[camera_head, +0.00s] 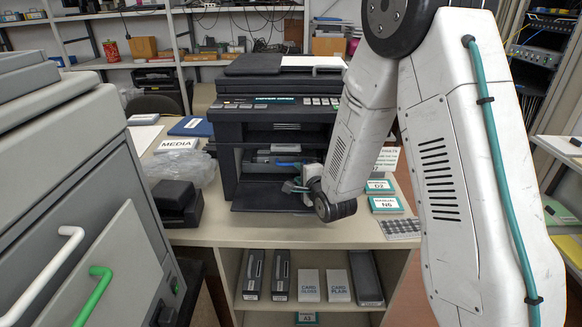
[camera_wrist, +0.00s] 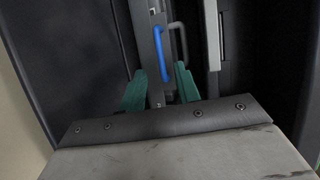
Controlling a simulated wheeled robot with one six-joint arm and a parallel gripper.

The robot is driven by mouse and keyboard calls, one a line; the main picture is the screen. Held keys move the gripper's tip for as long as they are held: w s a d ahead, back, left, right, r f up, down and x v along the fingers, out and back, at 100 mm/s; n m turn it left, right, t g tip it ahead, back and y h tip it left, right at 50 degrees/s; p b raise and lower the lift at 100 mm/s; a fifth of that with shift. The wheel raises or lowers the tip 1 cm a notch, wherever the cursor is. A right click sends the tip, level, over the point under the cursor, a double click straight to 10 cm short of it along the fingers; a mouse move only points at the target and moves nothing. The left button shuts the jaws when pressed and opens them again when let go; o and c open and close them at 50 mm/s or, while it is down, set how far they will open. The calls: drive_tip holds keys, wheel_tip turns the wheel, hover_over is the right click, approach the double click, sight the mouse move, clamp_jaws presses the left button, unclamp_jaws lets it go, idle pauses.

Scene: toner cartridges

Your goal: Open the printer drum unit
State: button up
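The black printer (camera_head: 233,130) stands on the table with its front open and a lower flap (camera_head: 258,197) folded down. Inside its bay sits a grey unit (camera_head: 262,157) with a blue handle (camera_head: 288,164). In the wrist view the blue handle (camera_wrist: 161,55) stands just ahead of my fingertips, with a grey handle (camera_wrist: 181,42) to its right. My gripper (camera_wrist: 160,76) has its two teal fingers apart with nothing clearly held between them. In the head view my gripper (camera_head: 294,186) is at the bay's right side, partly hidden by my wrist.
A grey cabinet (camera_head: 110,220) with white and green handles fills the left. Black boxes (camera_head: 176,203) and a plastic bag (camera_head: 180,167) lie left of the printer. Labelled boxes (camera_head: 386,204) lie to its right. Cartridges and card boxes (camera_head: 309,285) stand on the shelf below.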

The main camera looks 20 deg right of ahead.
sight(289, 165)
drive_tip(key=shift+w+a+f, duration=0.1)
drive_tip(key=shift+w+f, duration=0.15)
drive_tip(key=shift+w, duration=0.25)
drive_tip(key=x, duration=0.6)
drive_tip(key=shift+w, duration=0.45)
clamp_jaws()
